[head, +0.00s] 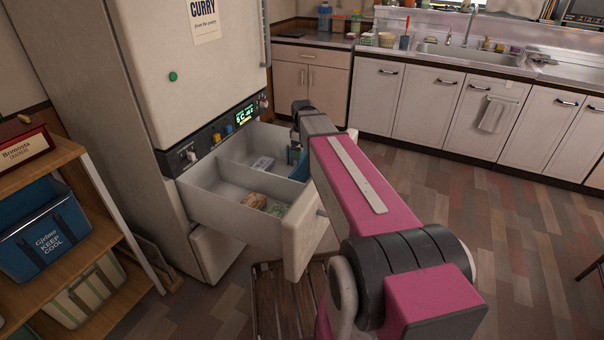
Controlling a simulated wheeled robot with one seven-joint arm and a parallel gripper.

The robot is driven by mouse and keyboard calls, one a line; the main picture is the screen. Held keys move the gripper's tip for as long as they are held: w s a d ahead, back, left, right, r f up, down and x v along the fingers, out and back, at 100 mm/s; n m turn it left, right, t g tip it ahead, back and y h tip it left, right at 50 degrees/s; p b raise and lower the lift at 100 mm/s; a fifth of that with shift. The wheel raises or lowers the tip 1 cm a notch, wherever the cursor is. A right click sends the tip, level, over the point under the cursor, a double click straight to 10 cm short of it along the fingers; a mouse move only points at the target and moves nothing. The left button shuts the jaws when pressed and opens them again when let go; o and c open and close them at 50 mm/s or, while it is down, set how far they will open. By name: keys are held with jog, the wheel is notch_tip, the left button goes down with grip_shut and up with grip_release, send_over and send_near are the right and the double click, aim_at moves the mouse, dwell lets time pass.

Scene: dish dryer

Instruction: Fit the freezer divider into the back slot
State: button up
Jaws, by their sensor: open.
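The freezer drawer (232,213) is pulled out below the fridge's control strip. A pale lengthwise partition (245,172) splits its inside. A blue upright piece (297,157) shows in the far part of the drawer, largely hidden behind my arm; it may be the freezer divider, but I cannot tell for sure. The slots are too small or hidden to make out. My gripper (296,137) hangs over the far side of the drawer, just above the blue piece. It is open, with its fingertips mostly hidden. I cannot tell whether it touches the blue piece.
A wooden shelf (75,240) with cool bags stands at left. A slatted wooden stool (282,300) is below the drawer. Floor (520,235) at right is clear.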

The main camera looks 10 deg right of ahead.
aim_at(302, 170)
jog(key=shift+f, duration=1.5)
jog(key=c, duration=1)
jog(key=shift+c, duration=0.2)
jog(key=shift+r, duration=0.15)
